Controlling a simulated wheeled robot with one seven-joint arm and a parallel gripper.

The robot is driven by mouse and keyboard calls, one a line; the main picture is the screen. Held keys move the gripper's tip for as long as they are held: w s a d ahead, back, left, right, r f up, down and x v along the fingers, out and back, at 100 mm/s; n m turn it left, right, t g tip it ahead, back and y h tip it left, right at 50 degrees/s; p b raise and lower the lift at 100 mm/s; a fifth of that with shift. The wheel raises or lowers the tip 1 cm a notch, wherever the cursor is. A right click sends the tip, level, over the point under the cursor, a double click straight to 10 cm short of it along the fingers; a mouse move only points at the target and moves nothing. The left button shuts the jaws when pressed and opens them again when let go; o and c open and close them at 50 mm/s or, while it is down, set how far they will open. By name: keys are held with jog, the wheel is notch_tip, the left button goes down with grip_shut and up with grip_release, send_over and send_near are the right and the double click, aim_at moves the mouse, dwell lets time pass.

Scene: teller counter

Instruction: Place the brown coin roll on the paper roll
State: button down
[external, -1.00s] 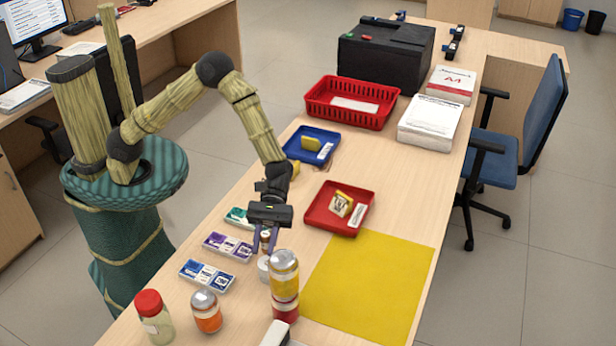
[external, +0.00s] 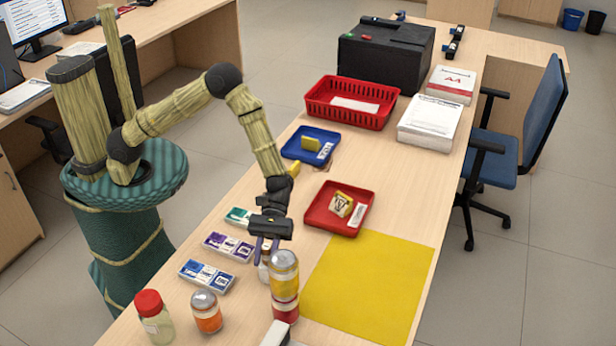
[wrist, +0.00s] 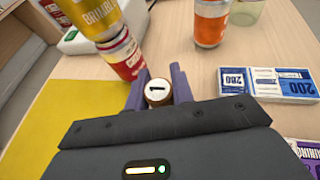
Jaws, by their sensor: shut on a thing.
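My gripper (external: 266,250) is shut on the brown coin roll (wrist: 158,92). In the wrist view the roll stands upright between the two purple fingers, its pale end with a dark mark facing up. In the external view the fingers partly hide it. The white paper roll (external: 264,273) stands on the counter directly below the held roll, beside the stacked cans. The coin roll's lower end is at or just above the paper roll's top; I cannot tell whether they touch. In the wrist view the paper roll is hidden.
A yellow can (external: 284,275) stacked on a red can (external: 285,308) stands close right of my gripper. An orange jar (external: 206,312), a red-lidded jar (external: 154,318) and label boxes (external: 207,275) are to the left. A yellow mat (external: 370,285) and red tray (external: 318,217) lie right.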

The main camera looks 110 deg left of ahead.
jog(key=shift+f, duration=0.15)
jog(key=c, duration=1.2)
grip_release()
jog(key=shift+r, duration=0.25)
jog(key=v, duration=1.2)
jog(key=shift+f, duration=0.15)
